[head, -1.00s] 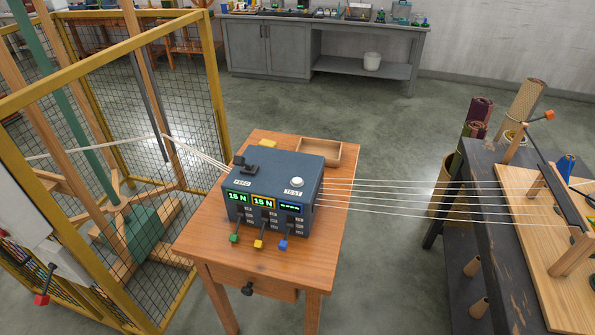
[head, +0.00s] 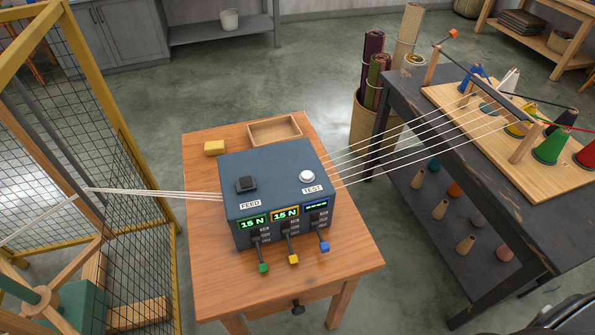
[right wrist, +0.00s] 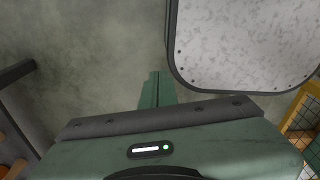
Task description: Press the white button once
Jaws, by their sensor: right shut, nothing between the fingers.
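The white button (head: 307,176) sits on top of the dark blue-grey box (head: 270,170), above the label TEST. It is round and raised, and nothing covers it. A black switch (head: 246,184) sits at the left of the same top, above the label FEED. The box stands on a wooden table (head: 205,250). My right gripper (right wrist: 156,76) shows in the right wrist view, its fingers together and empty, over grey floor and away from the box. My left gripper is in neither view.
Several pale threads (head: 385,150) run from the box to a board of coloured cones (head: 550,150) on a dark table at right. Other threads run left to a yellow mesh cage (head: 130,160). A yellow block (head: 214,148) and wooden tray (head: 274,130) lie behind the box.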

